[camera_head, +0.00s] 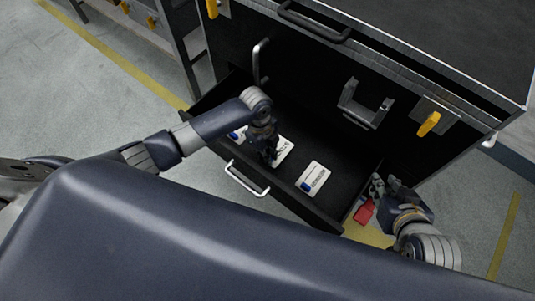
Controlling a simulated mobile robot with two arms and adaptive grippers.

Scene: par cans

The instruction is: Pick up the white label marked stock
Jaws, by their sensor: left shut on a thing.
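One label (313,179) lies flat and free on the right part of the drawer floor. The other label (284,150) is partly hidden under my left gripper (272,161). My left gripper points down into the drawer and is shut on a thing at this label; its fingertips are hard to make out. The print is too small to tell which label says stock. My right gripper (372,194) is outside the drawer at the right, beside a red object (364,212).
The drawer has a silver handle (246,179) on its front. The dark cabinet above has a metal bracket (365,104) and a yellow latch (428,124). Grey floor with yellow lines is free at the left. My own body fills the lower part of the view.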

